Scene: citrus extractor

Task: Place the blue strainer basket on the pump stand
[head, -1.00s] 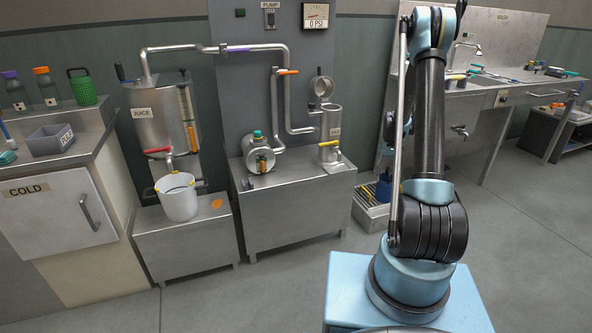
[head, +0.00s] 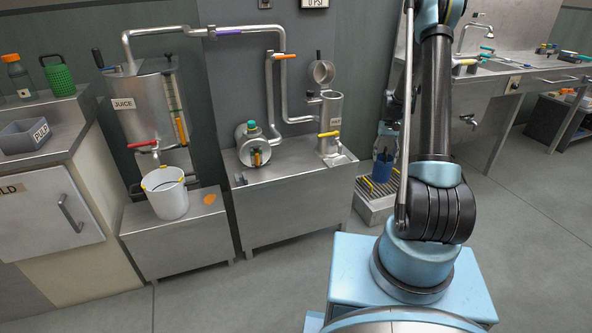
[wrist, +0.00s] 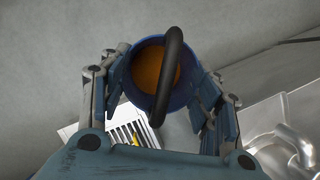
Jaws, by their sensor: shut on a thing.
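The blue strainer basket (wrist: 137,98) is between my gripper's fingers in the wrist view, with a black handle arched over it and an orange inside. My gripper (wrist: 158,100) is shut on it. In the head view the basket (head: 383,168) hangs below my gripper (head: 388,140), just right of the pump stand and over a slatted rack. The pump stand (head: 290,208) is a low steel bench in the middle. Its top carries a round pump (head: 251,148) at left and an upright steel cylinder (head: 331,112) at right. The fingertips are small in the head view.
The slatted rack (head: 372,207) stands on the floor beside the pump stand. A white pot (head: 168,199) sits on the bench under the juice tank (head: 146,112). Steel pipes rise behind the pump. Some bare top shows between pump and cylinder. Open floor lies in front.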

